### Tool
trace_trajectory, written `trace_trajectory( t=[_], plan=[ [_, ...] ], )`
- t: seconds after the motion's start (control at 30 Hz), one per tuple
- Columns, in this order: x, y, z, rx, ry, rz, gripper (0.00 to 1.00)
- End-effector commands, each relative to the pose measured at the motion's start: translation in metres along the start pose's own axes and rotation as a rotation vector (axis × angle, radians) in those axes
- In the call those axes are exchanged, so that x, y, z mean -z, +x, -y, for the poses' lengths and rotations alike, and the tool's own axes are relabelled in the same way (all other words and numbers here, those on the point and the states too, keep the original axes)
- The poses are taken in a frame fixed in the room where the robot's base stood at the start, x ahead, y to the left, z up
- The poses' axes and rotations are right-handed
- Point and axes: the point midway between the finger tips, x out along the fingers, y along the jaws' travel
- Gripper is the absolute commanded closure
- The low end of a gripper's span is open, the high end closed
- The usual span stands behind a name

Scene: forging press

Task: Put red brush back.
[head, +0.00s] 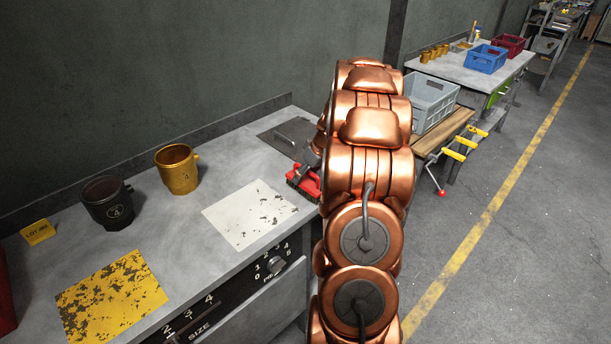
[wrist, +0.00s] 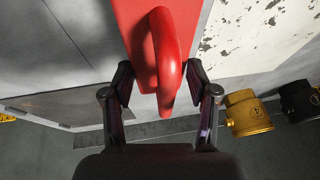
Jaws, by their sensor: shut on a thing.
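The red brush (head: 306,184) is on or just above the grey bench top, between the white worn patch (head: 250,214) and the dark plate (head: 290,137). In the wrist view the brush's red body and curved handle (wrist: 166,62) fill the top middle. My gripper (wrist: 160,78) is shut on the brush, with one finger on each side of the handle. In the head view my copper arm hides most of the gripper and part of the brush's right side. I cannot tell whether the bristles touch the bench.
A yellow mug (head: 177,169) and a black mug (head: 107,202) stand on the bench to the left. A yellow worn patch (head: 111,297) and a yellow label (head: 38,232) lie nearby. A grey crate (head: 432,98) is behind my arm. The floor at right is clear.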

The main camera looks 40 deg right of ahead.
Motion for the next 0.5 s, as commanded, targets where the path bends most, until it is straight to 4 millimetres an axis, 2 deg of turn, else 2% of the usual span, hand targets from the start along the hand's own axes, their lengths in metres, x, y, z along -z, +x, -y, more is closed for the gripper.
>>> trace_trajectory(
  t=[0.17, 0.5],
  plan=[
    [-0.005, 0.012, -0.002, -0.002, 0.0, -0.001, 0.85],
    [-0.006, 0.016, -0.003, -0.003, -0.001, -0.002, 0.85]
  ],
)
